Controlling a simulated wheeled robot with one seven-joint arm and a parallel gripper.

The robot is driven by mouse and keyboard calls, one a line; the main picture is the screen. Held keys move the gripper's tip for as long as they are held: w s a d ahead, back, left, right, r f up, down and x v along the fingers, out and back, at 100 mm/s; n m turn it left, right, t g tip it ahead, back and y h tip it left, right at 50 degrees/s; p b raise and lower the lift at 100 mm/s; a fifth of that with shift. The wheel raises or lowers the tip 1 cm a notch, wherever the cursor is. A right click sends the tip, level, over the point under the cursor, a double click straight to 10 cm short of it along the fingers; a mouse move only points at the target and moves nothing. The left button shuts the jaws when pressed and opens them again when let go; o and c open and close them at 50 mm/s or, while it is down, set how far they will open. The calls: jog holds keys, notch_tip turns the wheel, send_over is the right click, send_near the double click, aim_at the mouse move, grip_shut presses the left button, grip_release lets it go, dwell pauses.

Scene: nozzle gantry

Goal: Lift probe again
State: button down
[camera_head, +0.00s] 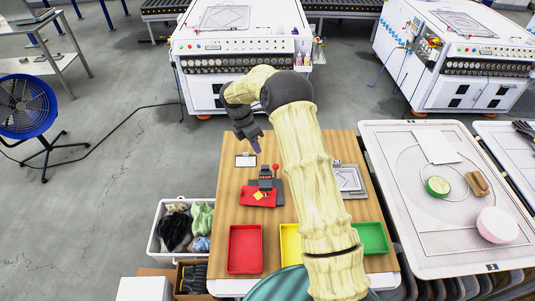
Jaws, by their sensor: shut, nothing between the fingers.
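My gripper (256,145) hangs above the far left part of the wooden table top (215,208). It is small and dark in this view and looks shut and empty. My gripper is apart from this fixture. I cannot make out a separate probe. My pale arm crosses the middle of the table and hides part of it.
Red (245,249), yellow (289,243) and green (372,239) trays stand along the near side. A crate of cloths (160,240) is left of the table.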

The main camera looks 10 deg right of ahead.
jog(key=s+d+f+p, duration=0.2)
jog(key=d+p, duration=0.1)
jog(key=shift+s+f, duration=0.35)
jog(key=shift+s, duration=0.05)
jog(key=shift+s+d+f, duration=0.1)
jog(key=shift+s+d, duration=0.1)
jog(key=shift+d, duration=0.05)
jog(key=shift+f, duration=0.15)
jog(key=shift+w, duration=0.1)
